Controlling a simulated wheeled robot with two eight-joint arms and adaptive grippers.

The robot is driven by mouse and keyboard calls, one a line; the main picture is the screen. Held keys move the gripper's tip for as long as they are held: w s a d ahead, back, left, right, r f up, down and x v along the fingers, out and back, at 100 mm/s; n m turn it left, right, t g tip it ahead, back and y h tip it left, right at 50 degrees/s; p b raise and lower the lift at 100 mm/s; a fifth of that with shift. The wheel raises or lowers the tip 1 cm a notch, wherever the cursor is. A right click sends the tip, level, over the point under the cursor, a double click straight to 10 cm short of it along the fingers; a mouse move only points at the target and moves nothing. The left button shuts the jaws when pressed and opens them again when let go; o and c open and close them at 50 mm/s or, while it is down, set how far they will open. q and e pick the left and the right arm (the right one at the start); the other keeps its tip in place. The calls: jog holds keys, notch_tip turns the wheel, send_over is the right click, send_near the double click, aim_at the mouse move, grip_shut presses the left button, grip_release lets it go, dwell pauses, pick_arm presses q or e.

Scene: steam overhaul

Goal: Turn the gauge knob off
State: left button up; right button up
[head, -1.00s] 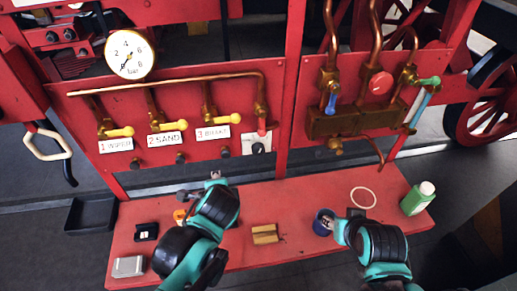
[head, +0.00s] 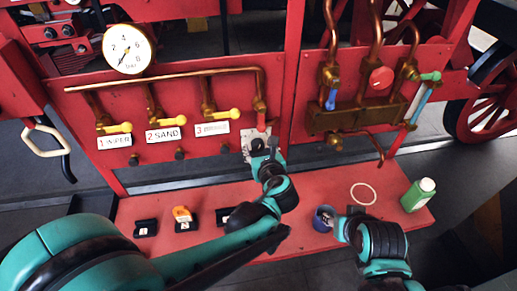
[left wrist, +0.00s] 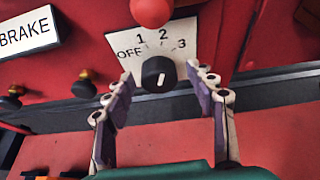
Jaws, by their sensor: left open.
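The gauge knob (left wrist: 159,75) is black and round with a white mark, on a white plate (left wrist: 182,27) lettered OFF, 1, 2, 3. Which number its mark points to is hard to tell. My left gripper (left wrist: 160,73) is open, with one fingertip at each side of the knob; contact is not clear. In the head view my left gripper (head: 262,147) is in front of the plate and hides the knob. My right gripper (head: 342,224) is beside a blue cup (head: 323,217) on the red bench; its jaws are too small to read.
A red handle end (left wrist: 152,10) hangs just above the plate. Yellow-handled valves (head: 172,121), labels and a copper pipe are to the left; a dial gauge (head: 128,48) is above them. The red bench (head: 310,180) holds small black holders, a ring (head: 363,193) and a green bottle (head: 418,195).

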pick_arm(q)
jog(key=shift+w+a+f, duration=0.15)
jog(key=shift+w, duration=0.25)
jog(key=c, duration=1.2)
jog(key=shift+o, duration=0.2)
